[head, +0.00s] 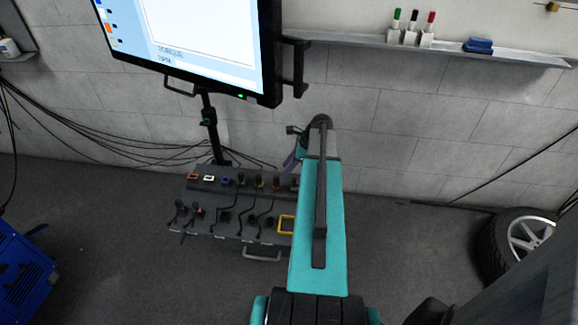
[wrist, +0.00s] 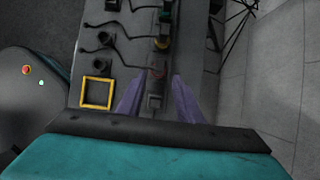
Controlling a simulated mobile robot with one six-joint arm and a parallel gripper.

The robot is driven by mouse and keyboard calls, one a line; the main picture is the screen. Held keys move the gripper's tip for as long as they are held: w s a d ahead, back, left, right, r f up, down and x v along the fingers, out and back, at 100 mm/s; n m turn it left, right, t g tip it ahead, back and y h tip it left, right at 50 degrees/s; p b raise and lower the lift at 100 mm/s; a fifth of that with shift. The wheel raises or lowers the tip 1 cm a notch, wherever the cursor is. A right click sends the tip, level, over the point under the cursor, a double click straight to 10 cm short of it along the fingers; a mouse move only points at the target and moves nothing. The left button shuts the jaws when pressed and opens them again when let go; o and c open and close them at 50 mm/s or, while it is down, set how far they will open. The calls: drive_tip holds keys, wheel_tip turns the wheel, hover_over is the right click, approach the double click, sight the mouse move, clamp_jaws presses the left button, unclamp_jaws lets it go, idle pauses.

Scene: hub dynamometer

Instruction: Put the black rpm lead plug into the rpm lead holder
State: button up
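My gripper (wrist: 157,84) has two purple fingers standing apart. It also shows in the head view (head: 292,160), partly behind my teal arm, over the back right end of the dark panel. A small grey-black block (wrist: 155,102) shows between the fingers. It seems to be at the end of the back row on the panel; I see no finger touching it. Black plugs with leads stand in the front row, one of them left of the gripper (wrist: 104,65). I cannot tell which plug is the rpm lead plug or which fixture is its holder.
The panel (head: 215,227) carries a back row of coloured fittings and a yellow square frame (head: 286,224). A monitor (head: 190,40) stands behind on a post. The wall is close behind the panel.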

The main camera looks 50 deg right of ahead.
sight(278, 177)
drive_tip(key=shift+b+x, duration=1.55)
drive_tip(key=shift+x, duration=2.5)
drive_tip(key=shift+c, duration=0.5)
clamp_jaws()
drive_tip(key=shift+r, duration=0.15)
drive_tip(key=shift+s+r+p, duration=0.15)
drive_tip(key=shift+r+p, duration=0.2)
drive_tip(key=shift+p, duration=0.05)
drive_tip(key=shift+r+p, duration=1.3)
drive_tip(key=shift+r, duration=0.3)
